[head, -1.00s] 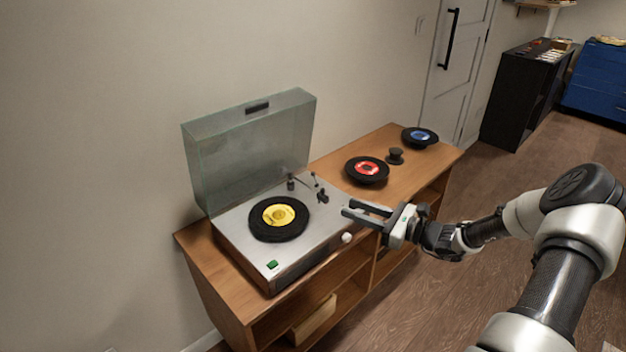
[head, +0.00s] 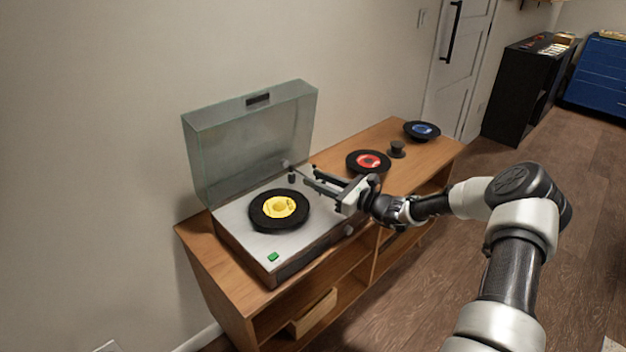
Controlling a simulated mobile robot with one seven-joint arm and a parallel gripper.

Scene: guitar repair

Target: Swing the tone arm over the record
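The turntable (head: 245,244) has a silver deck and a raised clear lid (head: 250,140). A black record with a yellow label (head: 280,209) lies on its platter. The tone arm (head: 298,175) is thin and sits at the deck's back right, beside the record and not over it. Much of it is hidden by my gripper (head: 309,178). My gripper reaches in from the right, with its fingers over the deck's right side, at the tone arm. A gap shows between the fingers. I cannot tell whether they touch the tone arm.
The turntable stands on a wooden cabinet (head: 200,246). To the right on its top lie a red-labelled record (head: 369,160), a small dark knob-like piece (head: 397,149) and a blue-labelled record (head: 422,130). A green button (head: 273,257) is at the deck's front corner.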

